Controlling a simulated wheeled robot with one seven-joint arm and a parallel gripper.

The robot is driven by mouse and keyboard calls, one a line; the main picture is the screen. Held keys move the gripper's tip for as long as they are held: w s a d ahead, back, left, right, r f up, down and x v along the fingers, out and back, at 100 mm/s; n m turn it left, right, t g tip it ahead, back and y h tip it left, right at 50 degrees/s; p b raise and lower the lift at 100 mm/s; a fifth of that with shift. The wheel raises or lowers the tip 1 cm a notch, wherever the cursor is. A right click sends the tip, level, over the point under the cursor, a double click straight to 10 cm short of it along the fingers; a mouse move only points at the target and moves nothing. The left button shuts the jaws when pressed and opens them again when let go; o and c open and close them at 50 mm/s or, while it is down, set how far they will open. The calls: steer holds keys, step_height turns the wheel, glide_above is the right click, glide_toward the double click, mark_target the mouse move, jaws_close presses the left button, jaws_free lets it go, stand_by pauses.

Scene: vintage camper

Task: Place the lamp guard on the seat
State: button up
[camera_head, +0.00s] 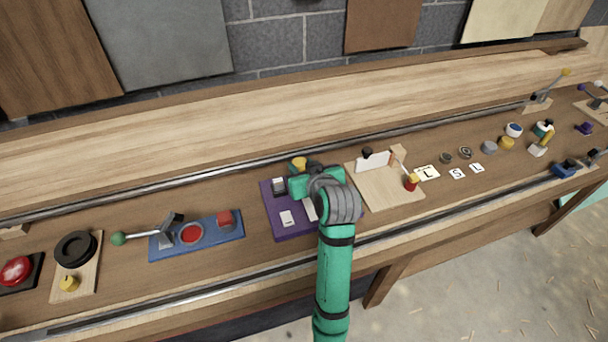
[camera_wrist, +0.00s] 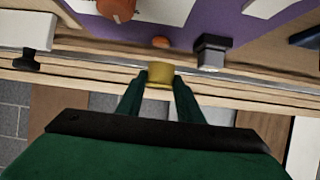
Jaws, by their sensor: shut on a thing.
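My gripper (camera_head: 302,180) is over the back part of the purple board (camera_head: 270,222). In the wrist view my gripper (camera_wrist: 160,88) is shut on a short yellow round piece (camera_wrist: 161,73), held between the fingertips. It also shows in the head view as a yellow top (camera_head: 299,162) behind my gripper. I cannot tell for sure that this is the lamp guard. The purple board also shows in the wrist view (camera_wrist: 213,24), with a dark square post (camera_wrist: 211,50) and a small orange knob (camera_wrist: 161,43). No seat can be picked out with certainty; my arm hides part of the board.
Left of the purple board is a blue board (camera_head: 212,243) with a green-knobbed lever (camera_head: 140,235). Right is a wooden board (camera_head: 384,195) with an upright white plate (camera_head: 373,161). Metal rails (camera_head: 190,181) run along the bench. Several small parts lie farther right.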

steer(key=shift+w+d+f, duration=0.15)
steer(key=shift+f, duration=0.2)
step_height(320, 180, down, 3)
steer(key=shift+d+f, duration=0.1)
steer(key=shift+d, duration=0.05)
steer(key=shift+c, duration=0.3)
steer(key=shift+f, duration=0.2)
jaws_close()
steer(key=o, duration=1.1)
jaws_free()
steer(key=shift+w, duration=0.1)
steer(key=shift+r, duration=0.1)
steer(key=v, duration=1.2)
steer(key=shift+w, duration=0.1)
